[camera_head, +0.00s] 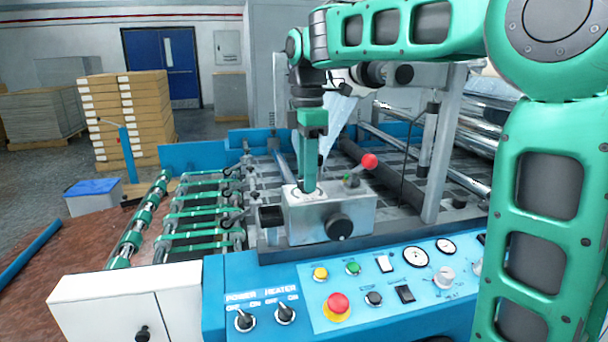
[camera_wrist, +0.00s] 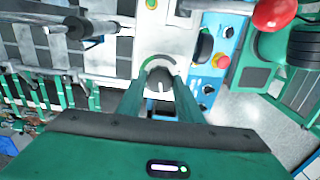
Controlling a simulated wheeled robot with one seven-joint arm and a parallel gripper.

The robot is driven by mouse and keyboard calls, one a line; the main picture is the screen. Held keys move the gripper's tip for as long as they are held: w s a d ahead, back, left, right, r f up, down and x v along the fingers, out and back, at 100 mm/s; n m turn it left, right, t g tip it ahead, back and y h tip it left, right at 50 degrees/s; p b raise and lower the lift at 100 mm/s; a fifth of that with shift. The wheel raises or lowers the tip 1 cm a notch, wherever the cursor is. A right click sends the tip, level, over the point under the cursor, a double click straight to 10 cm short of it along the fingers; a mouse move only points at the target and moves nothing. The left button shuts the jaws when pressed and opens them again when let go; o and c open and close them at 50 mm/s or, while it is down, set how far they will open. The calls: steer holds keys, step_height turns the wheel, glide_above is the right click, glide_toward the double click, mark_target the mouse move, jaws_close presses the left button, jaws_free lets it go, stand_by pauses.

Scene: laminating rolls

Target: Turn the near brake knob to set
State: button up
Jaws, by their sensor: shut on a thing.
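A grey metal block (camera_head: 350,218) stands on the machine behind the control panel. On its top is a round pale dial plate, partly hidden by my gripper (camera_head: 308,188), which reaches down onto it from above. In the wrist view, my gripper (camera_wrist: 160,84) has its two green fingers on either side of a small grey knob (camera_wrist: 158,79) in the middle of the dial. It is shut on this knob. A green arc (camera_wrist: 158,59) shows along the dial's edge. The knob's pointer direction cannot be made out clearly.
A red ball-ended lever (camera_head: 369,161) stands just right of the gripper, and a black knob (camera_head: 340,227) is on the block's front. The blue control panel (camera_head: 300,312) with switches and gauges lies in front. Rollers and a grey post (camera_head: 444,150) stand behind and right.

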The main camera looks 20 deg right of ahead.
steer(key=m, duration=0.7)
steer(key=shift+w+r, duration=0.15)
steer(key=m, duration=0.7)
steer(key=shift+m, duration=0.3)
steer(key=m, duration=1.1)
steer(key=o, duration=1)
steer(key=shift+o, duration=0.2)
